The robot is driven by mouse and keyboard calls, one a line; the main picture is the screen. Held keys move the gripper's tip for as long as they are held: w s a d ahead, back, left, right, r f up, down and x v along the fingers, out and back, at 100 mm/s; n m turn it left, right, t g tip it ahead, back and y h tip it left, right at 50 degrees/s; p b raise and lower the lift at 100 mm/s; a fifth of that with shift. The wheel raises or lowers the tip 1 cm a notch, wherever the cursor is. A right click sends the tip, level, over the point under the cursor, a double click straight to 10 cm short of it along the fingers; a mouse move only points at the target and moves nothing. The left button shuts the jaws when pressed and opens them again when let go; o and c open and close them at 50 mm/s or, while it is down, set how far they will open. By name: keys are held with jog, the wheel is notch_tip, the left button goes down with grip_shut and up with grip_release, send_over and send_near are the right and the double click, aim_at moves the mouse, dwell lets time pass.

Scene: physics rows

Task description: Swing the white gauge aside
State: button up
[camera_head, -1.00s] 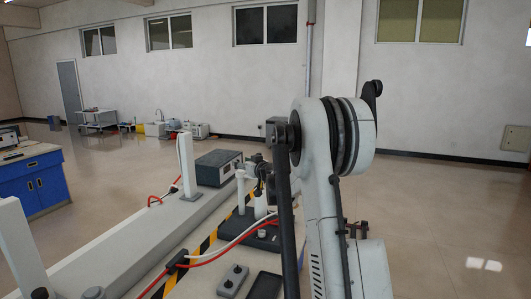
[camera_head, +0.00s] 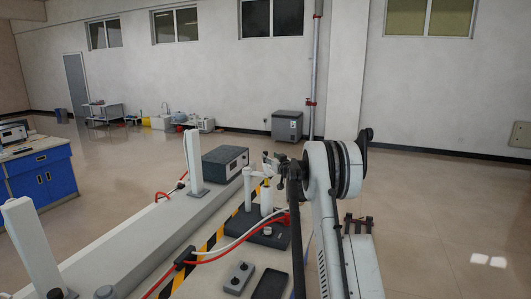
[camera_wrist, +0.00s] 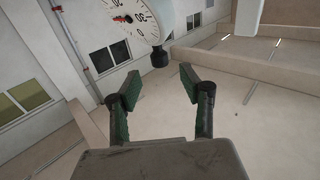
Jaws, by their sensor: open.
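The white gauge (camera_wrist: 138,16) shows at the top of the wrist view, cut off by the picture's edge. It has a round white face with dark marks, a red part near its centre and a black stub at the lower rim. My gripper (camera_wrist: 160,80) is open, with its two dark green-padded fingers apart and nothing between them. The gauge is ahead of the fingertips, and I see no contact. In the head view my gripper (camera_head: 270,163) is small and partly hidden by my arm, near a white post (camera_head: 247,187). I cannot clearly make out the gauge there.
A black base (camera_head: 255,222) with white posts stands on the bench beside a grey instrument box (camera_head: 225,162). Red and white hoses (camera_head: 225,252) cross the bench. A small control box (camera_head: 238,277) and a dark flat tray (camera_head: 270,285) lie at the front. Open floor is at the right.

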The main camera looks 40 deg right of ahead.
aim_at(266, 153)
jog(key=shift+p+x, duration=0.6)
jog(key=shift+x, duration=2.55)
grip_shut()
